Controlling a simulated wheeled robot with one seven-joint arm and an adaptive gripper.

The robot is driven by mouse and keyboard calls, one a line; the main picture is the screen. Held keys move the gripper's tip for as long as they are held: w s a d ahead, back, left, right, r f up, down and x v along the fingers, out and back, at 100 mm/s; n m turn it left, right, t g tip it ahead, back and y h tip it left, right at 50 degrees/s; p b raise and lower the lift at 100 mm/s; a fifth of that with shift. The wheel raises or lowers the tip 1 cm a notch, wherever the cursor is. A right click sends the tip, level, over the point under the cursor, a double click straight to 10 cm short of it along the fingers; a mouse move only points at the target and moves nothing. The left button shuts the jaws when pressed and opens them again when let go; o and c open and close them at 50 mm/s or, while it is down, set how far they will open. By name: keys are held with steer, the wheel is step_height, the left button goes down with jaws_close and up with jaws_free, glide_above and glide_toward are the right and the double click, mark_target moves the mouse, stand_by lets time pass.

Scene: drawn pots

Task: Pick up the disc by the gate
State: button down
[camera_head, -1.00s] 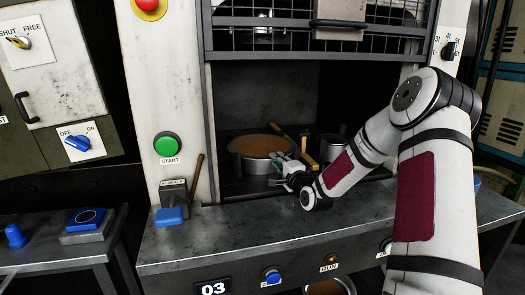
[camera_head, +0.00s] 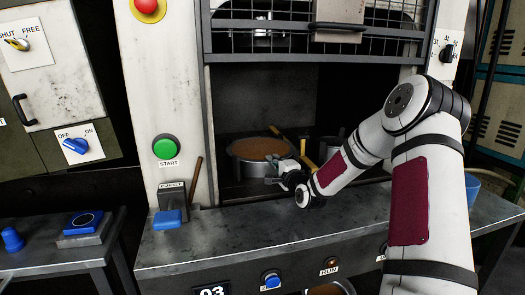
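A round metal pan with a flat brown top (camera_head: 258,148) sits inside the dark machine opening, under the raised wire mesh gate (camera_head: 270,38). Which thing is the disc is not certain; this round brown-topped piece is the nearest match by the gate. My gripper (camera_head: 274,181) is at the front of the opening, by the pan's near right side and low over the sill. Its fingers point left and are small and dark, so I cannot tell whether they touch the pan or hold anything.
A yellow-handled tool (camera_head: 310,166) and a grey pot (camera_head: 329,147) stand right of the pan. The metal ledge (camera_head: 225,232) in front is mostly clear. A green start button (camera_head: 165,147) is above.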

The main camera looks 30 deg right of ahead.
steer(key=shift+r, duration=0.2)
steer(key=shift+r+p, duration=1.35)
steer(key=shift+r, duration=0.3)
steer(key=shift+a, duration=0.1)
